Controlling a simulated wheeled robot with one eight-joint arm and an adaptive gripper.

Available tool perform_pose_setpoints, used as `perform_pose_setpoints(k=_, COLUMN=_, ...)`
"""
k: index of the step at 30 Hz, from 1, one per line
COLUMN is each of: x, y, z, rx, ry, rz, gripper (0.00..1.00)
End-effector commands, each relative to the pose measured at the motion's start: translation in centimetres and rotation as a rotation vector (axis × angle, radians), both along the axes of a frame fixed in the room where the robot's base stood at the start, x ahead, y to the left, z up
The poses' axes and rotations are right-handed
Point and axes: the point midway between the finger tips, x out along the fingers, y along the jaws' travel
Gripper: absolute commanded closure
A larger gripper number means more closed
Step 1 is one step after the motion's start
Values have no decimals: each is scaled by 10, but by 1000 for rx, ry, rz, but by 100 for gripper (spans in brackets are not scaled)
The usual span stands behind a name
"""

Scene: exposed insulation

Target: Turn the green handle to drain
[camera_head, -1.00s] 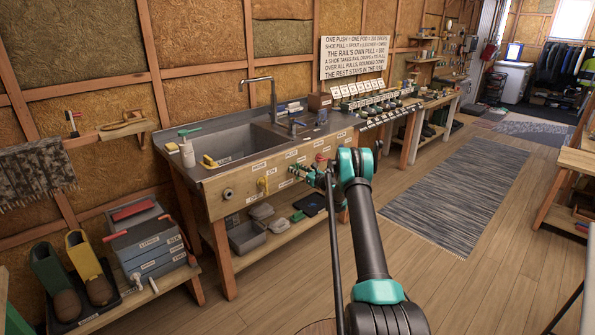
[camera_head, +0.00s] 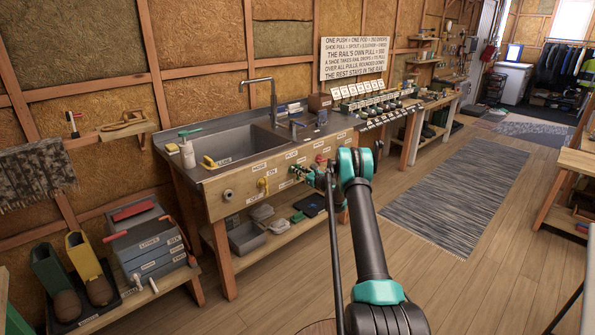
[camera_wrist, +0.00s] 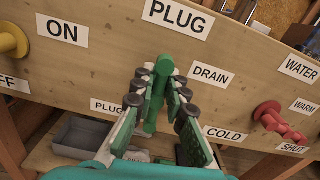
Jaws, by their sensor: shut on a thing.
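The green handle (camera_wrist: 151,118) is on the wooden front panel of the sink bench, in the middle of the wrist view. It stands nearly upright, its round top end leaning slightly right below the upper PLUG label (camera_wrist: 178,17). The DRAIN label (camera_wrist: 211,75) is to the right of its top. My gripper (camera_wrist: 161,84) is shut on the handle, one finger on each side. In the head view my gripper (camera_head: 303,173) is at the panel and mostly hides the handle.
A yellow knob (camera_wrist: 12,40) with ON and OFF labels is to the left. A red handle (camera_wrist: 277,122) with WATER, WARM and SHUT labels is to the right. A lower shelf with a grey bin (camera_head: 246,238) is under the panel. The sink (camera_head: 232,143) is above.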

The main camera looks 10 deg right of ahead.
Motion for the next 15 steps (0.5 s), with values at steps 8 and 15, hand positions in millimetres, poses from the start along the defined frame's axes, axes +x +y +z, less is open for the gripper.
perform_pose_setpoints(k=8, x=-4, y=2, z=-7, rx=-187, ry=-128, rz=2, gripper=100)
perform_pose_setpoints(k=15, x=-6, y=4, z=-8, rx=-373, ry=-263, rz=1, gripper=100)
